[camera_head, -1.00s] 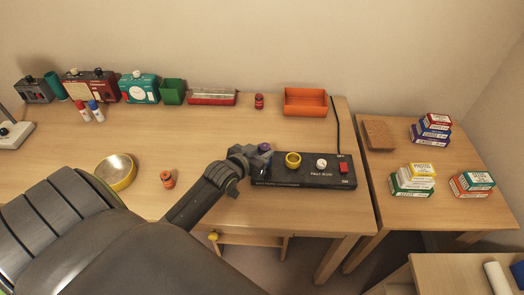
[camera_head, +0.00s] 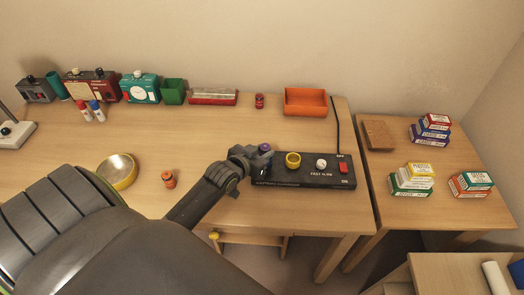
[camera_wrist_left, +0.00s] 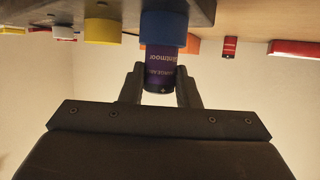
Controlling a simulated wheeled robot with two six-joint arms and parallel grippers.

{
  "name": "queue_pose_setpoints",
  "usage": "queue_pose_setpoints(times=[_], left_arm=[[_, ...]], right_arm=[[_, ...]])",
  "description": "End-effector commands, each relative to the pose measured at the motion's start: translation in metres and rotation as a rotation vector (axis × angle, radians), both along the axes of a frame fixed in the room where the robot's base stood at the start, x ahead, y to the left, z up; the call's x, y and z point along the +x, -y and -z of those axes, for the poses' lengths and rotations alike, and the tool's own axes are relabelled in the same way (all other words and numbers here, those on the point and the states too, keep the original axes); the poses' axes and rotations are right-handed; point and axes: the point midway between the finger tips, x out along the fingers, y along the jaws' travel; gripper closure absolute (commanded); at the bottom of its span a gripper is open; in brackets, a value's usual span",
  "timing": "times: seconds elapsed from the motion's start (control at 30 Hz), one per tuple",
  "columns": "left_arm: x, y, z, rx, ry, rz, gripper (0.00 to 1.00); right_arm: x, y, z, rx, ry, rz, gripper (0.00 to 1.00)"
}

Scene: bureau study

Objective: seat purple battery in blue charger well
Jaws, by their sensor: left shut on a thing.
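The purple battery (camera_head: 265,148) is held upright between the fingers of my left gripper (camera_head: 257,156). In the left wrist view, which looks upside down, the battery (camera_wrist_left: 165,68) sits between the two fingertips (camera_wrist_left: 160,80). Its far end meets the blue charger well (camera_wrist_left: 163,28), in line with it; how deep it sits inside I cannot tell. The black charger (camera_head: 305,180) lies near the front edge of the desk. In the head view my gripper and the battery hide the blue well. My right gripper is not in view.
The charger also bears a yellow well (camera_head: 293,159), a white knob (camera_head: 321,163) and a red switch (camera_head: 343,168). An orange battery (camera_head: 169,180) and a yellow-rimmed round dish (camera_head: 117,172) stand to the left. An orange tray (camera_head: 305,102) is behind. The desk's middle is clear.

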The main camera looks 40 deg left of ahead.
Motion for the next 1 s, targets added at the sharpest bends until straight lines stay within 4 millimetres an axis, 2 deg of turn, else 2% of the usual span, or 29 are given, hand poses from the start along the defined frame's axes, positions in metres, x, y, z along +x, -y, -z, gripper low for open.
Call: queue_pose_setpoints(times=[0.37,0.97,1.0], left_arm=[[0.000,0.000,0.001,0.000,0.001,0.000,0.97],[0.000,0.000,0.012,-0.001,0.002,0.001,0.97],[0.000,0.000,0.012,-0.001,0.002,0.001,0.69]], right_arm=[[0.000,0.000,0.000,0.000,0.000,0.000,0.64],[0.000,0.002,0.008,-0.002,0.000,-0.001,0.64],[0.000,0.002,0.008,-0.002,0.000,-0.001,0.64]])
